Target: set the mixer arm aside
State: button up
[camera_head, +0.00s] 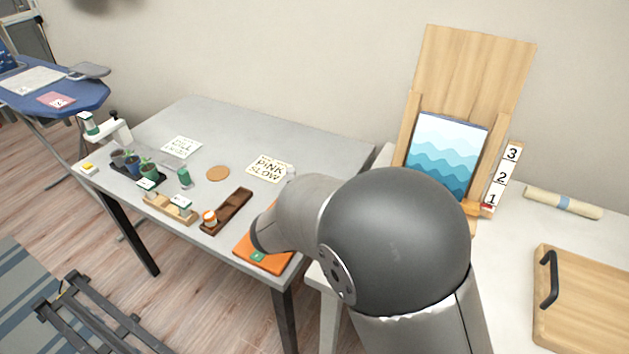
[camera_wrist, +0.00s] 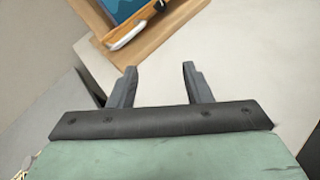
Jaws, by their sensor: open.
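I cannot tell for certain which thing is the mixer arm. A white arm-like piece with a green part and a black knob (camera_head: 112,131) stands at the far left of the grey table in the head view, and may be it. My gripper (camera_wrist: 159,68) is open in the wrist view, with nothing between its fingers. A pale surface lies beyond the fingers. In the head view my own arm hides the gripper. A white rounded bar (camera_wrist: 127,34) lies by the easel ledge in the wrist view, apart from the fingers; I cannot tell what it is.
The grey table (camera_head: 325,143) holds a plant tray (camera_head: 128,174), printed cards, a cork disc (camera_head: 218,173), wooden trays and an orange book (camera_head: 245,253). A wooden easel with a wave picture (camera_head: 445,152), a cloth roll (camera_head: 563,202) and a board (camera_head: 590,305) are at right.

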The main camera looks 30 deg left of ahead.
jog(key=s+a+f+n+t+y, duration=0.1)
jog(key=s+a+n+t+y, duration=0.1)
jog(key=a, duration=0.5)
jog(key=s+a+f+n+t+y, duration=0.2)
jog(key=s+a+n+y, duration=0.1)
jog(key=s+a+n, duration=0.1)
jog(key=s+a+f+n+t+y, duration=0.2)
jog(key=s+a, duration=0.3)
jog(key=a, duration=0.4)
jog(key=shift+s+a+n+y+b, duration=0.1)
jog(key=shift+a+n+y+b, duration=0.15)
jog(key=shift+n, duration=0.2)
jog(key=shift+s+a+n+y+b, duration=0.1)
jog(key=shift+n+y+b, duration=0.05)
jog(key=shift+n+y, duration=0.25)
jog(key=w, duration=0.5)
jog(key=w+p, duration=0.1)
jog(key=w, duration=0.5)
jog(key=w+a+p, duration=0.1)
jog(key=w, duration=0.5)
jog(key=shift+r, duration=0.1)
jog(key=shift+c, duration=0.4)
